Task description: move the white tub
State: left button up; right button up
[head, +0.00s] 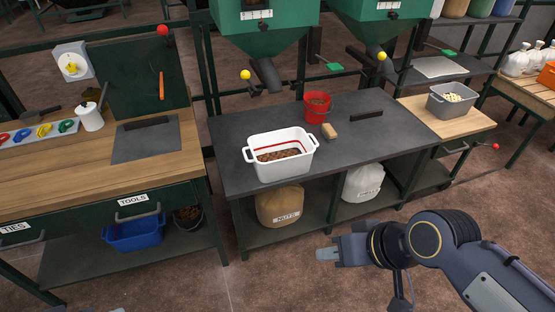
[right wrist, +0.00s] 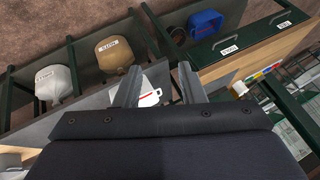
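The white tub (head: 281,156) stands upright on the dark grey bench top, near its front edge at the left. It has a handle at each end, a red line inside and brown contents low in it. My right gripper (head: 326,253) is in front of the bench, to the right of the tub and apart from it. In the right wrist view the two fingers (right wrist: 160,76) stand apart with nothing held. Part of the tub (right wrist: 150,98) shows beyond them, the rest hidden by the gripper. My left gripper is not in view.
A red bucket (head: 317,107) and a small tan block (head: 329,131) are on the bench behind the tub. Green hoppers (head: 263,28) hang above. Brown (head: 280,206) and white (head: 362,184) sacks sit on the lower shelf. A grey tub (head: 451,102) stands at right.

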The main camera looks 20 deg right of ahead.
aim_at(279, 155)
jog(key=i+z, duration=0.1)
jog(key=z, duration=0.3)
jog(key=i+l+z, duration=0.1)
jog(key=z, duration=0.75)
jog(key=i+z, duration=0.15)
jog(key=z, duration=0.25)
jog(key=i+j, duration=0.65)
jog(key=i, duration=0.2)
